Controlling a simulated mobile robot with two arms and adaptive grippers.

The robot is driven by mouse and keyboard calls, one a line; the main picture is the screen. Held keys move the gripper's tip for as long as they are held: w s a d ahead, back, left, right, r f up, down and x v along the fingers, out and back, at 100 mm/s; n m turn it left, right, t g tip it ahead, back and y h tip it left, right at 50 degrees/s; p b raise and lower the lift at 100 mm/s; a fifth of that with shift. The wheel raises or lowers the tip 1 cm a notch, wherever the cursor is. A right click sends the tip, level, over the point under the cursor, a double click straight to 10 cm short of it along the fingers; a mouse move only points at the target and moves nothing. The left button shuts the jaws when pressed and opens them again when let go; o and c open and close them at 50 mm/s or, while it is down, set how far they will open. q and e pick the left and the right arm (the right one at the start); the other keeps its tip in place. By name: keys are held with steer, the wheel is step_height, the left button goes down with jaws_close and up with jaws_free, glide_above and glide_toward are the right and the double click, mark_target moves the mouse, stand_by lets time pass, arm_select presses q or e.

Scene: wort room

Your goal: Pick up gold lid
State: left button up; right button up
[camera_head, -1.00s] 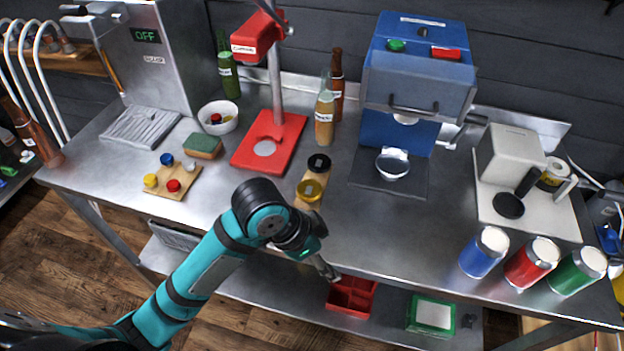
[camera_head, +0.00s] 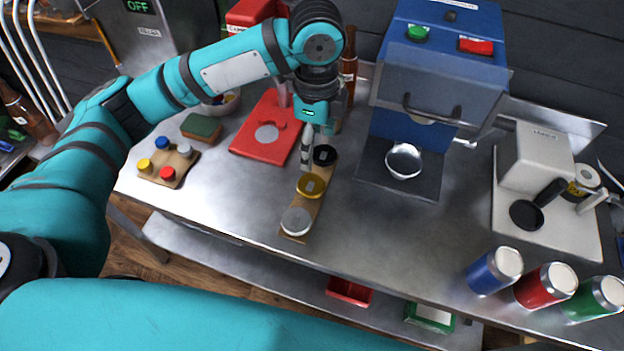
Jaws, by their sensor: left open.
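The gold lid (camera_head: 311,186) lies in the middle of a narrow wooden board (camera_head: 294,237) on the steel table. A black lid (camera_head: 325,155) is behind it and a silver lid (camera_head: 296,221) is in front of it. My left gripper (camera_head: 313,158) points down just above the back of the board, near the black lid and slightly behind the gold lid. It is open and holds nothing that I can see. The gold lid's top is in plain sight. My right gripper is not in view.
A red stand base (camera_head: 267,133) is left of the board. A blue machine (camera_head: 435,85) with a metal bowl (camera_head: 404,161) stands to the right. Blue, red and green cans (camera_head: 546,284) stand at the right front. The table right of the board is clear.

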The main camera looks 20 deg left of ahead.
arm_select(q)
glide_above(315, 185)
step_height(315, 185, down, 6)
steer(key=shift+f+p, duration=0.25)
steer(key=shift+p, duration=0.2)
steer(key=shift+f, duration=0.55)
step_height(315, 185, down, 4)
steer(key=shift+f+p, duration=0.15)
steer(key=shift+p, duration=0.75)
steer(key=shift+f, duration=0.4)
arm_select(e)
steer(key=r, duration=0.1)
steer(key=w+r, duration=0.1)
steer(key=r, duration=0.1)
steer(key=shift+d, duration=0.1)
arm_select(q)
steer(key=shift+c, duration=0.2)
steer(key=c, duration=0.4)
